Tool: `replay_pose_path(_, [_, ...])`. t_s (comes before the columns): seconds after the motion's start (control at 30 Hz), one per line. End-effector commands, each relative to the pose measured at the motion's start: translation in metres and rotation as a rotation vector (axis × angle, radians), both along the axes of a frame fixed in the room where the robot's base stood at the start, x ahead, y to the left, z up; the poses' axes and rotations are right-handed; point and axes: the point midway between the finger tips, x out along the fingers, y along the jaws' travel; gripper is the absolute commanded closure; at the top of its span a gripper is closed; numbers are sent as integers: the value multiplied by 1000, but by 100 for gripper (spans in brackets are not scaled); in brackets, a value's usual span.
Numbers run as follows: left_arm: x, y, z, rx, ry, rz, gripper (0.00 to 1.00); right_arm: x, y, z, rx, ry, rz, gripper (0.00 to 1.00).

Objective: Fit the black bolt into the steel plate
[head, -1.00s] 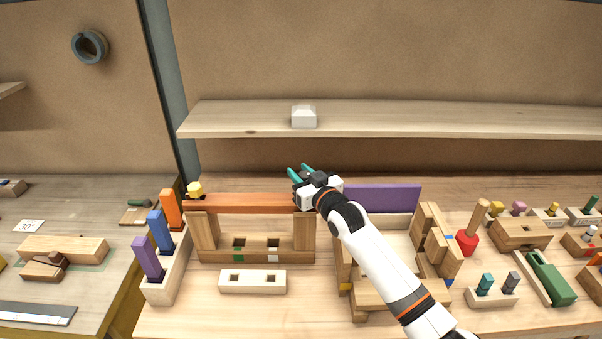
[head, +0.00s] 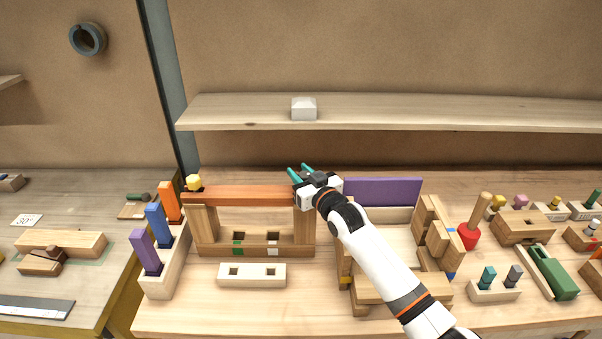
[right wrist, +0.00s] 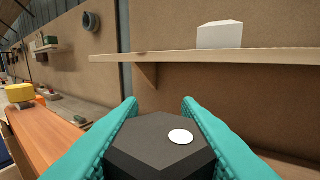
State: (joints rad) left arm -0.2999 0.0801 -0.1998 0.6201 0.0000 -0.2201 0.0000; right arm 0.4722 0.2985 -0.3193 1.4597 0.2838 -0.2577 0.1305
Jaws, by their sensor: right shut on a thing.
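My right gripper (head: 301,170) is at the right end of a reddish-brown wooden beam (head: 245,196), its teal fingers pointing toward the back. In the right wrist view, its fingers (right wrist: 160,108) are shut on the black bolt (right wrist: 150,145), whose hexagonal head has a white dot. The bolt's shank is hidden. I cannot pick out the steel plate in either view. My left gripper is not in view.
A yellow hex-headed piece (head: 193,182) sits at the beam's left end. A purple board (head: 382,191) stands right of my gripper. A shelf (head: 400,112) with a white block (head: 304,108) runs above. A rack (head: 165,265) of coloured pieces stands left.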

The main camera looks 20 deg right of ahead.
Motion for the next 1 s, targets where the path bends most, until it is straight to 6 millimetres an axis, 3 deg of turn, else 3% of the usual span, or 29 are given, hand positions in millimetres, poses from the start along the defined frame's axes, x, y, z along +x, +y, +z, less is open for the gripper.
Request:
replay_pose_path(0.37, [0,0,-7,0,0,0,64,0,0,-10,0,-2,0,97])
replay_pose_path(0.4, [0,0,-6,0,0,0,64,0,0,-9,0,-2,0,64])
replay_pose_path(0.53, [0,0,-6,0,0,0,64,0,0,-8,0,-2,0,44])
replay_pose_path(0.83, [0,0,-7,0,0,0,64,-1,0,-10,0,1,0,44])
replay_pose_path(1.0, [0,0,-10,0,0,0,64,-16,-4,-12,0,1,1,44])
